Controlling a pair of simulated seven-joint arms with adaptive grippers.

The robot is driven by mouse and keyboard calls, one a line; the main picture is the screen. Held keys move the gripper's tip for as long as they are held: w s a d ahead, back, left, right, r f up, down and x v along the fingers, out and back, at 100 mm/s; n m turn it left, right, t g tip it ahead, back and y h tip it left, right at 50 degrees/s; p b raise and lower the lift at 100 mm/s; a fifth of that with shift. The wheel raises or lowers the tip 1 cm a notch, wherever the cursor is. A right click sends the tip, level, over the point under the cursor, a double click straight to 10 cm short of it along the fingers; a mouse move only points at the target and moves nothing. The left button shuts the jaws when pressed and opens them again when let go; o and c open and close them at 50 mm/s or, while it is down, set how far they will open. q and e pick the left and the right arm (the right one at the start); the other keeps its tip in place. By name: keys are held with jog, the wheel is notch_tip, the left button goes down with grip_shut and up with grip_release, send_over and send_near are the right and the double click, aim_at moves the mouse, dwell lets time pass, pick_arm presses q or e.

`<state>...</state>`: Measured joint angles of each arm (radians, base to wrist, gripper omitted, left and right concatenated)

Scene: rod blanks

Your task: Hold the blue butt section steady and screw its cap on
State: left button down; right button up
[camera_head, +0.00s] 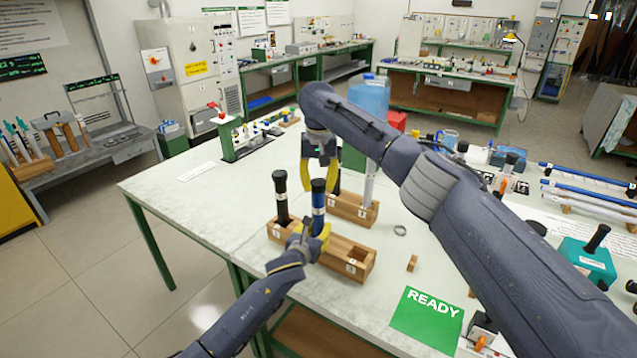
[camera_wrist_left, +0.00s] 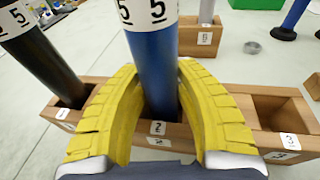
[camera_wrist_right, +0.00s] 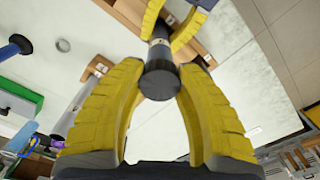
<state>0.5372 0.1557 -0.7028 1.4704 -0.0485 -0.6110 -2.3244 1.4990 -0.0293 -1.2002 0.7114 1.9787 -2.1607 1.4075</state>
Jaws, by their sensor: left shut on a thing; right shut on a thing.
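The blue butt section (camera_head: 318,204) stands upright in the middle hole, marked 2, of the front wooden block (camera_head: 352,268). In the left wrist view it is a blue tube (camera_wrist_left: 153,75) with a white band marked 5. My left gripper (camera_wrist_left: 153,118) is shut around the tube just above the block. The black cap (camera_wrist_right: 160,78) sits at the top of the section, in line with it; its thread is hidden. My right gripper (camera_wrist_right: 160,82) comes from above and is shut on the cap, with a finger on each side.
A black section (camera_head: 281,198) stands in the block's left hole; the right hole is empty. A second wooden block (camera_head: 353,209) behind holds a silver tube (camera_head: 369,184). A grey ring (camera_head: 400,230) and a green READY mat (camera_head: 427,315) lie to the right.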

jog(key=shift+f, duration=0.6)
dwell(0.5)
jog(key=m, duration=0.8)
jog(key=shift+a+m, duration=0.1)
jog(key=shift+m, duration=0.2)
jog(key=m, duration=0.4)
jog(key=shift+w+m, duration=0.1)
jog(key=shift+m, duration=0.2)
jog(key=m, duration=0.6)
jog(key=shift+w, duration=0.1)
jog(key=o, duration=0.8)
